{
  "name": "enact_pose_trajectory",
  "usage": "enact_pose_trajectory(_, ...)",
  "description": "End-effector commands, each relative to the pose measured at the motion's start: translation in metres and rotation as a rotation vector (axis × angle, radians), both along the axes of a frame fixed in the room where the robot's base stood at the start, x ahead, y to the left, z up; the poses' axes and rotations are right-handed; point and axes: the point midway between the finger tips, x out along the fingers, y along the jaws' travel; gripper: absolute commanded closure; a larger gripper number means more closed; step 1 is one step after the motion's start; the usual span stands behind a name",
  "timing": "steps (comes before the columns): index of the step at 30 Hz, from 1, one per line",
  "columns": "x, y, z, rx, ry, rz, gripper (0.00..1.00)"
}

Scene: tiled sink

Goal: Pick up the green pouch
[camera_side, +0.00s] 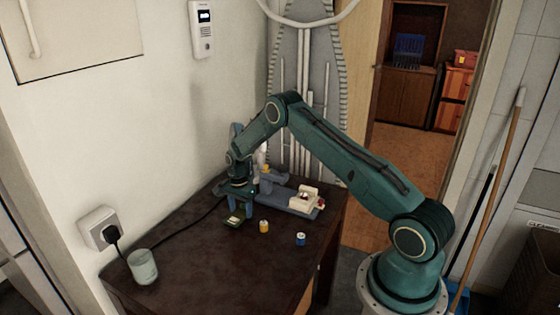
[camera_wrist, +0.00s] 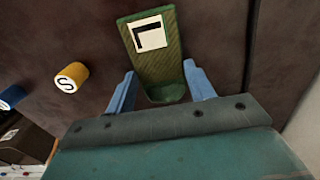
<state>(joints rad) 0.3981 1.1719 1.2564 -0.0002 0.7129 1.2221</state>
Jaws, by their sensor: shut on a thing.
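The green pouch (camera_wrist: 165,65) has a woven-looking face and a white label with a black L-shaped mark. In the wrist view it lies between the two blue fingers of my gripper (camera_wrist: 159,70), one at each side of its near part. My gripper is shut on it. In the side view the pouch (camera_side: 234,220) shows small and partly covered under my gripper (camera_side: 236,205), low over the dark table. I cannot tell whether the pouch touches the tabletop.
A yellow cylinder marked S (camera_wrist: 72,77) and a blue cylinder (camera_side: 300,239) stand nearby on the dark table (camera_side: 200,265). A grey-blue device with a pale block (camera_side: 304,198) is behind. A glass cup (camera_side: 143,267) stands at the left, near a plugged-in black cable (camera_side: 180,237).

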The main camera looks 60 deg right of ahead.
Motion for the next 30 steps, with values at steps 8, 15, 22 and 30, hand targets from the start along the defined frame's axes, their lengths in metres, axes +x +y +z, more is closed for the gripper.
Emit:
enact_pose_trajectory(8, 0.000, 0.000, 0.028, -0.001, -0.002, 0.000, 0.69)
enact_pose_trajectory(15, 0.001, 0.000, 0.075, -0.001, -0.004, 0.000, 0.69)
enact_pose_trajectory(22, 0.001, 0.000, 0.126, -0.001, -0.003, 0.000, 0.69)
enact_pose_trajectory(30, 0.000, 0.000, 0.173, -0.001, -0.002, 0.000, 0.69)
